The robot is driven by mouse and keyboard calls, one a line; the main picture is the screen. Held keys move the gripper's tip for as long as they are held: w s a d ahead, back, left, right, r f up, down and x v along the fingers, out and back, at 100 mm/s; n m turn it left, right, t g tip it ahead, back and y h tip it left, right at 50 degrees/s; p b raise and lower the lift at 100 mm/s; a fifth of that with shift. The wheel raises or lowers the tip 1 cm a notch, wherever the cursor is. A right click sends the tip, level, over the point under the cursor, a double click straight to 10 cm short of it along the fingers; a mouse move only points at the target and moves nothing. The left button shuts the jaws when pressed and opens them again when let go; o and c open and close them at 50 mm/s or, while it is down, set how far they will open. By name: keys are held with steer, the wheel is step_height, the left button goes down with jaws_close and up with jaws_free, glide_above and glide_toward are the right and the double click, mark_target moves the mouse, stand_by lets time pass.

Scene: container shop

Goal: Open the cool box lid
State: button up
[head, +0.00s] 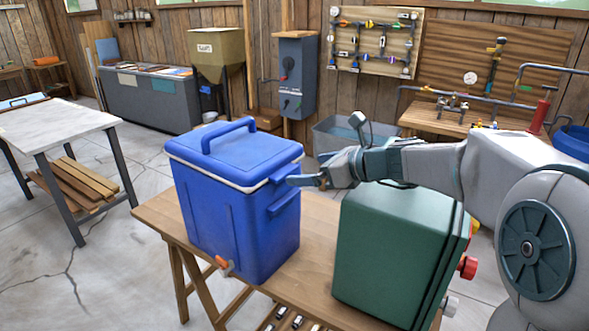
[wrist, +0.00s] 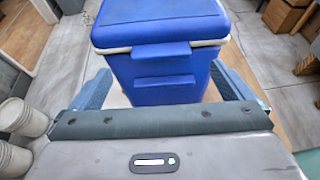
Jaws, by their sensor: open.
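A blue cool box (head: 235,215) stands on a wooden table, with an orange-and-grey tap low on its front. Its blue lid (head: 225,155) is shut over a white rim and has a raised carry handle (head: 229,133) on top. On the side facing my gripper, a blue latch tab juts from the lid edge above a side grip; both show in the wrist view, the tab (wrist: 161,50) and the grip (wrist: 164,82). My gripper (head: 305,181) is open beside that side. In the wrist view its fingers are spread to either side of the box, with nothing between them at the tips that I can make out.
A green metal case (head: 385,255) with red and grey knobs stands on the same wooden table (head: 318,215), below my arm. A pale-topped table (head: 60,122) is at the left. Open floor lies between the two tables.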

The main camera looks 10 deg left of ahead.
mark_target(285, 171)
steer(key=x, duration=0.6)
steer(key=shift+f, duration=0.1)
